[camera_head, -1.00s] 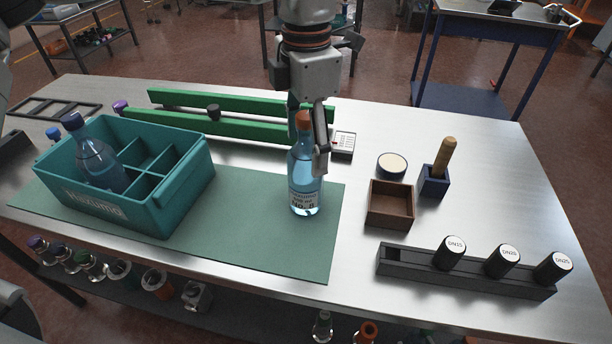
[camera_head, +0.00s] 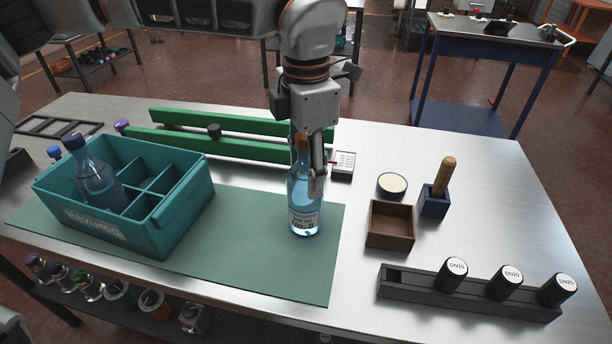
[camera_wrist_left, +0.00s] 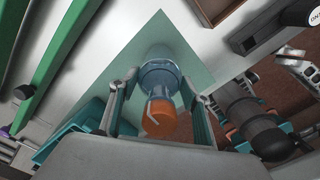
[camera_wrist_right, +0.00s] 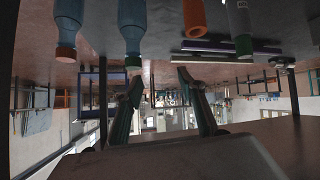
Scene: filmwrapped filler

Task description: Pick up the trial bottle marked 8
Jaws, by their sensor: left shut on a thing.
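A clear blue bottle (camera_head: 304,198) with an orange cap stands upright on the green mat (camera_head: 250,265). The last line of its white label seems to read No. 8, in small print. My left gripper (camera_head: 308,175) comes down from above and is shut on this bottle near its neck. In the left wrist view the bottle's orange cap (camera_wrist_left: 160,117) sits between the fingers. A second blue bottle (camera_head: 95,186) with a dark blue cap stands in the teal crate (camera_head: 185,205); its label is hidden. My right gripper (camera_wrist_right: 160,76) is open and empty in its wrist view.
Two green rails (camera_head: 190,145) lie behind the mat. To the right are a brown wooden box (camera_head: 390,226), a round lidded pot (camera_head: 392,184), a blue holder (camera_head: 434,202) with a wooden handle, and a black rack (camera_head: 420,290) with DN-marked caps. Several bottles stand below the tabletop.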

